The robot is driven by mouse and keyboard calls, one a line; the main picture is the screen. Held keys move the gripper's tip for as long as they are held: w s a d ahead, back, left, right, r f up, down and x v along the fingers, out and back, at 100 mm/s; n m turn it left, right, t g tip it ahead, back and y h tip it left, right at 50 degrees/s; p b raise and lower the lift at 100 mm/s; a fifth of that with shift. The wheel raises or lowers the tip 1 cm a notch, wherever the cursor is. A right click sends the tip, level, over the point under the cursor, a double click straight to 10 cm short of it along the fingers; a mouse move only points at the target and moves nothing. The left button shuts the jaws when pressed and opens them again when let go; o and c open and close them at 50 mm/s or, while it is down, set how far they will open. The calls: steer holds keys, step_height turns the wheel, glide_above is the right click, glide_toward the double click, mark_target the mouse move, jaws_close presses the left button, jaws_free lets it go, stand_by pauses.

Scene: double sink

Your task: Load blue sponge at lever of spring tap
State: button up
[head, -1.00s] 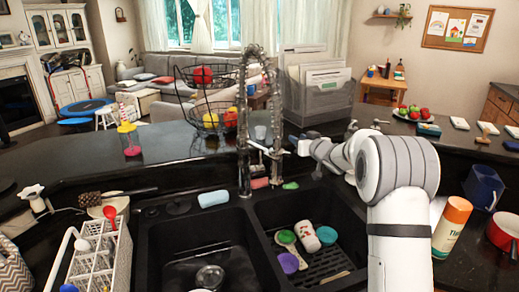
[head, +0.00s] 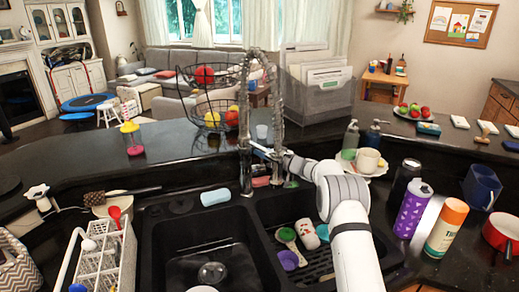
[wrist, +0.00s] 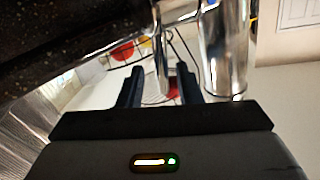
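The light blue sponge (head: 214,196) lies on the back rim of the left sink basin, left of the tap. The chrome spring tap (head: 245,120) rises behind the divider between the basins. My gripper (head: 262,152) is at the tap's right side, apart from the sponge. In the wrist view my gripper's dark fingers (wrist: 160,88) are spread, with a chrome tap part (wrist: 159,50) showing between or beyond them. I cannot tell whether they touch it. The lever is not clearly distinguishable, partly hidden by my gripper. No sponge is held.
A red sponge (head: 261,182) lies at the tap's base. The right basin holds a white patterned cup (head: 307,233) and a purple scoop (head: 289,260). A wire fruit basket (head: 205,100) and file holder (head: 318,90) stand behind. Bottles (head: 412,208) stand right.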

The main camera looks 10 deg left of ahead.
steer(key=shift+w+a, duration=0.3)
steer(key=shift+a, duration=0.2)
steer(key=shift+c, duration=0.5)
jaws_close()
steer(key=shift+d, duration=0.1)
